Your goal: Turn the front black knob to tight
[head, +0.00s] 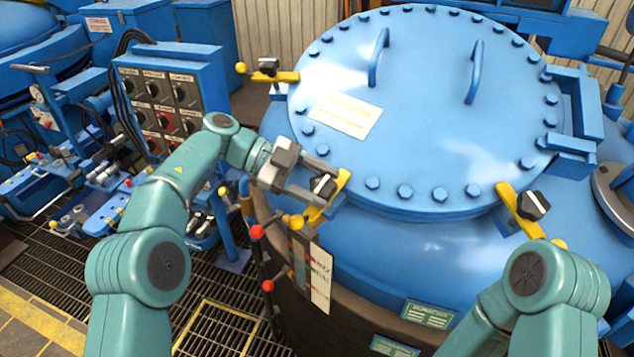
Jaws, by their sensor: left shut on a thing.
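The front black knob (323,186) sits on a yellow clamp (327,204) at the near left edge of the round blue lid (440,110). My left gripper (312,180) reaches in from the left and is shut on this knob, with its fingers on either side of it. The fingers hide part of the knob. A second black knob (533,205) is on a yellow clamp (517,211) at the right, and a third black knob (268,66) is at the far left of the lid. My right arm shows at the lower right, but its gripper is not in view.
A blue control box (172,95) with several dials stands at the left behind my left arm. Red and yellow ball-ended levers (257,232) stand just below my left gripper. Two handles (378,56) rise from the lid. Grating (215,320) covers the floor.

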